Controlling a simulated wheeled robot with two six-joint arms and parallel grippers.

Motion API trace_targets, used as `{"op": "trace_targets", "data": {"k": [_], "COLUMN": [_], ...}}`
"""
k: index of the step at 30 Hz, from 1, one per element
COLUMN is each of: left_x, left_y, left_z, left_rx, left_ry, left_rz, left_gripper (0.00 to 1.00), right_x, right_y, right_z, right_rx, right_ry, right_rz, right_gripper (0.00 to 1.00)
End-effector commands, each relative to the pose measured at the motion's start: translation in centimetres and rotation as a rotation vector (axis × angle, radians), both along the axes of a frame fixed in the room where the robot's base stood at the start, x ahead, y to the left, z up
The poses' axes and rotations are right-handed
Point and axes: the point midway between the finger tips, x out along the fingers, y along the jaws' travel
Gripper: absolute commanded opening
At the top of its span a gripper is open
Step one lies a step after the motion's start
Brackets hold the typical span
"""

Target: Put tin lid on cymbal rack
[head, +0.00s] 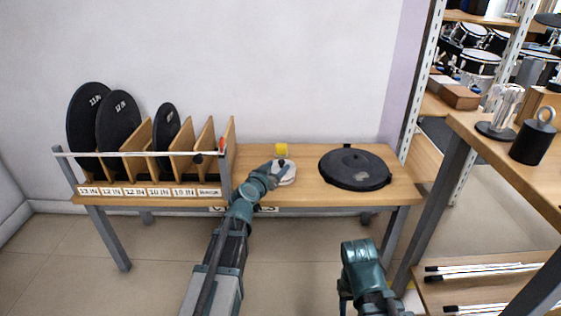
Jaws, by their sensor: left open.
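A small pale round disc, which looks like the tin lid (286,177), lies flat on the wooden bench right of the rack. A dark knob or spot shows near its middle. The wooden slotted cymbal rack (233,135) stands on the bench's left end, with black discs upright in some left slots and the rightmost slots without discs. My left gripper (275,167) is open at the lid's left side and partly covers it; I cannot tell if they touch. My right arm shows low at the right of centre; its fingers are not clear.
A large black round pad (355,168) lies flat on the bench's right part. A small yellow block (281,149) stands behind the lid. A white rail (140,154) runs along the rack's front above its size labels. A wooden shelf (500,150) with a black weight (533,143) stands at right.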

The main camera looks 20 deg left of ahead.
Motion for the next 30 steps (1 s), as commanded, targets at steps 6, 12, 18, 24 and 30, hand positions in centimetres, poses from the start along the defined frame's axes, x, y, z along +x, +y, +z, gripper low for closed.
{"op": "trace_targets", "data": {"k": [6,12,18,24,30], "left_x": [-5.1,-7.4,-8.2,-8.2,-8.5], "left_y": [0.5,0.8,0.9,0.9,-2.5], "left_z": [1.1,1.6,1.7,1.7,0.4], "left_rx": [0.0,0.0,0.001,0.001,-0.003], "left_ry": [0.001,0.0,0.0,0.0,0.062], "left_rz": [0.001,0.002,0.0,0.0,-0.085], "left_gripper": [0.6,0.6,0.6,0.6,0.6], "right_x": [0.0,0.0,0.0,0.0,0.0], "right_y": [0.0,0.0,0.0,0.0,0.0], "right_z": [1.2,1.6,1.7,1.7,1.7], "right_rx": [0.0,0.0,0.0,0.0,0.0], "right_ry": [0.001,0.001,0.001,0.001,0.001], "right_rz": [0.0,0.0,0.0,0.0,0.0], "right_gripper": [0.5,0.5,0.5,0.5,0.5]}}
